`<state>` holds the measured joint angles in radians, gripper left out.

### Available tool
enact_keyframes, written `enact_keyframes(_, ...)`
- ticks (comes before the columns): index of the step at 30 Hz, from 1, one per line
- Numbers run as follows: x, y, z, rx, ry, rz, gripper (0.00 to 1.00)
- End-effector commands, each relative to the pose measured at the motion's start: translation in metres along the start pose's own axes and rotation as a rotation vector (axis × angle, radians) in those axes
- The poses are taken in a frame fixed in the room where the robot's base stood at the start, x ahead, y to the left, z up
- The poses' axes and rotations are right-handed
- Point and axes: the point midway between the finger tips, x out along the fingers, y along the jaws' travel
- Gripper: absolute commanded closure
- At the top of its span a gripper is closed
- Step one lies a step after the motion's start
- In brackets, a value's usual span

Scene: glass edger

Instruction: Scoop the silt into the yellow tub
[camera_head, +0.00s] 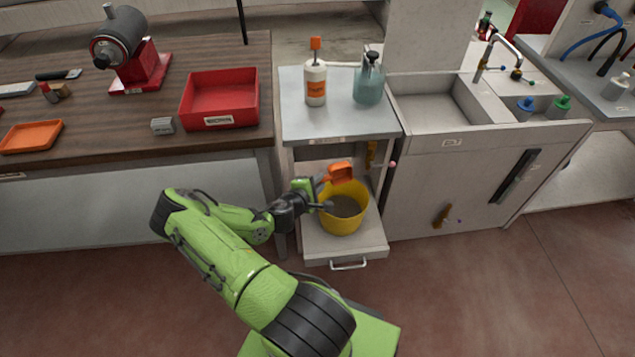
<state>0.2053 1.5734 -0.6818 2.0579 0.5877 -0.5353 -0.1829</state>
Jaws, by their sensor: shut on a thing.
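My gripper (316,190) is shut on an orange scoop (341,173), seemingly by its handle. The scoop is over the back rim of the yellow tub (343,228). I cannot tell whether it touches the rim or whether anything is in it. The tub stands upright on a pulled-out shelf (318,247) under a small metal-topped cabinet. Grey-brown silt (345,207) shows inside the tub. My gripper is at the tub's left side, and its fingers are small and partly hidden.
The metal cabinet top (340,122) above the tub holds a white bottle (316,84) and a teal dispenser (369,82). A sink (437,105) is to the right. A wooden bench (75,105) with a red bin (220,98) is to the left. The shelf's handle (348,265) sticks out in front.

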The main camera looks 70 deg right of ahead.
Motion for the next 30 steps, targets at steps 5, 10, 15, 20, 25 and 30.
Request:
enact_keyframes(5,-0.002,0.006,0.002,-0.031,0.001,-0.036,1.0)
enact_keyframes(10,-0.002,0.008,0.002,-0.067,0.0,-0.071,1.0)
enact_keyframes(15,-0.002,0.01,0.002,-0.104,0.0,-0.11,1.0)
enact_keyframes(20,-0.002,0.012,0.002,-0.144,0.0,-0.152,1.0)
enact_keyframes(25,-0.002,0.015,0.002,-0.192,0.001,-0.202,1.0)
enact_keyframes(30,-0.001,0.019,0.001,-0.259,0.001,-0.272,1.0)
